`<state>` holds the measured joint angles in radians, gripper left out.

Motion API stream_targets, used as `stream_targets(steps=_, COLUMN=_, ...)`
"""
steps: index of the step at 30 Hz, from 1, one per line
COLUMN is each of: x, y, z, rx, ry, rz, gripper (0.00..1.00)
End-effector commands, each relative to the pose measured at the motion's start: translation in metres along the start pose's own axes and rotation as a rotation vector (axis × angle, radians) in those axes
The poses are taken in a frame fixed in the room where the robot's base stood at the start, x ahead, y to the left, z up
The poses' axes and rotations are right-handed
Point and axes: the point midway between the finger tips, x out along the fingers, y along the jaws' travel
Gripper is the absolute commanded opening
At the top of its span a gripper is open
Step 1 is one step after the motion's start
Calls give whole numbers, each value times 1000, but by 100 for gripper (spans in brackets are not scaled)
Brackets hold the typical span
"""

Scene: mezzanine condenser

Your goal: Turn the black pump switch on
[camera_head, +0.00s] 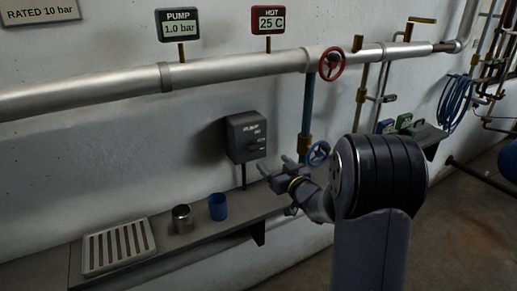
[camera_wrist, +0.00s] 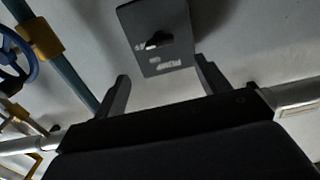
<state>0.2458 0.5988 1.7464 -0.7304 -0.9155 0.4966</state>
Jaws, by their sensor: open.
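The black pump switch (camera_head: 246,137) is a dark box on the wall, labelled PUMP, with a small knob low on its front. In the wrist view the switch box (camera_wrist: 165,58) appears upside down, and its black knob (camera_wrist: 158,40) shows beyond the fingertips. The knob's exact setting is too small to read. My gripper (camera_head: 274,165) is open and empty, just below and right of the box in the head view. In the wrist view the two fingers of my gripper (camera_wrist: 161,70) stand apart, on either side of the box's lower part, with no visible contact on the knob.
A shelf (camera_head: 205,232) below holds a slatted tray (camera_head: 119,247), a metal cup (camera_head: 182,219) and a blue cup (camera_head: 217,207). A blue valve wheel (camera_head: 318,153) sits right of my gripper. A grey pipe (camera_head: 230,69) with a red wheel (camera_head: 332,64) runs above.

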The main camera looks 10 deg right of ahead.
Motion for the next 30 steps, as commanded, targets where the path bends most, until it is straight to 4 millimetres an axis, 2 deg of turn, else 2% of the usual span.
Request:
stream_targets(steps=5, x=17, y=0, z=-2, rx=1, ry=5, rz=-6, gripper=71)
stream_targets(steps=12, x=62, y=-1, z=-2, rx=1, ry=5, rz=-6, gripper=71)
stream_targets(steps=18, x=91, y=-1, z=-2, rx=0, ry=4, rz=-5, gripper=71)
stream_targets(steps=24, x=105, y=0, z=-2, rx=0, ry=5, rz=-3, gripper=71)
stream_targets(steps=30, x=108, y=0, z=-1, rx=1, ry=4, rz=-2, gripper=71)
